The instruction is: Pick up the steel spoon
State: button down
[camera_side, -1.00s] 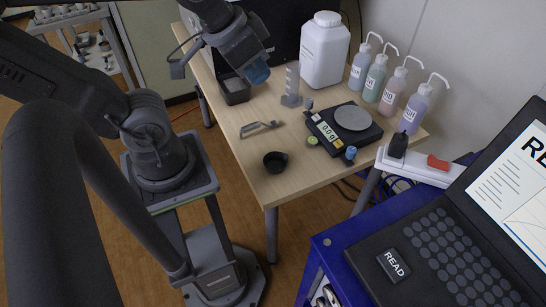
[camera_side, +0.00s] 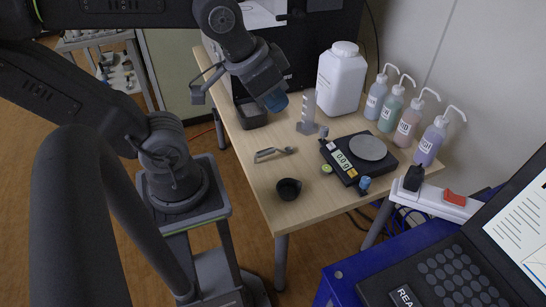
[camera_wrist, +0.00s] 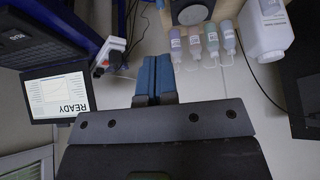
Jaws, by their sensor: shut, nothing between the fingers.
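A slim grey metal piece (camera_side: 273,153), which looks like the steel spoon, lies on the wooden table (camera_side: 262,181) in the side view. Its exact shape is too small to tell. My gripper (camera_side: 276,101) is above the table, beyond the spoon and apart from it, near a black open box. Its blue fingers are shut with nothing between them. In the wrist view the blue fingertips (camera_wrist: 155,62) are together, and I cannot make out the spoon there.
A black cup (camera_side: 288,189), a balance (camera_side: 352,166) and a grey stepped stand (camera_side: 308,114) are around the spoon. The black box (camera_side: 252,116) is at the far left. A white jug (camera_side: 340,80) and several wash bottles (camera_side: 404,120) line the right side.

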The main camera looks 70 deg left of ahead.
dwell(0.4)
jog(key=c, duration=0.9)
grip_release()
jog(key=g+y, duration=0.1)
jog(key=y, duration=0.1)
send_over(269, 150)
jog(key=s+d, duration=0.1)
jog(key=s, duration=0.1)
notch_tip(269, 150, down, 29)
jog(key=shift+x, duration=3.35)
